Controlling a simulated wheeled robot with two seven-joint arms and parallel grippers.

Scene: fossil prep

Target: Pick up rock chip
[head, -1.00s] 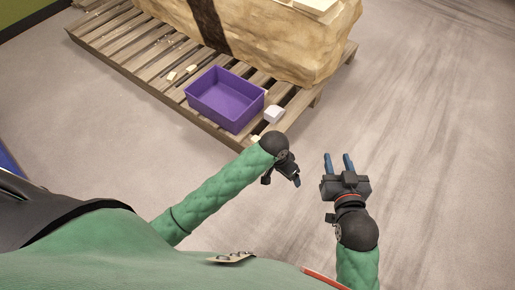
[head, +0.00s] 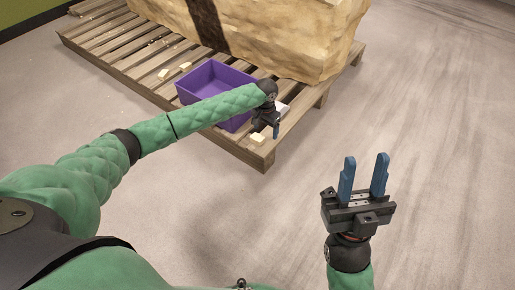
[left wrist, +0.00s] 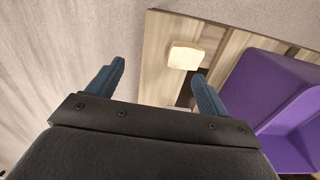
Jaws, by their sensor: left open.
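A pale cream rock chip (head: 259,138) lies on the pallet's near corner, just below my left gripper (head: 274,130) in the head view. It also shows in the left wrist view (left wrist: 185,56), beyond the open fingers and nearer the right one. My left gripper (left wrist: 158,75) is open, with nothing between its fingers, and points down over the pallet. More pale chips (head: 186,66) (head: 163,74) lie on the slats left of the purple bin. My right gripper (head: 365,170) is open and empty over bare floor.
A purple bin (head: 188,97) stands on the wooden pallet (head: 250,153), partly hidden by my left arm; in the left wrist view its wall (left wrist: 245,85) is close on the right. A white block (head: 282,108) is partly hidden behind my left gripper. A large rock (head: 285,45) fills the pallet's back.

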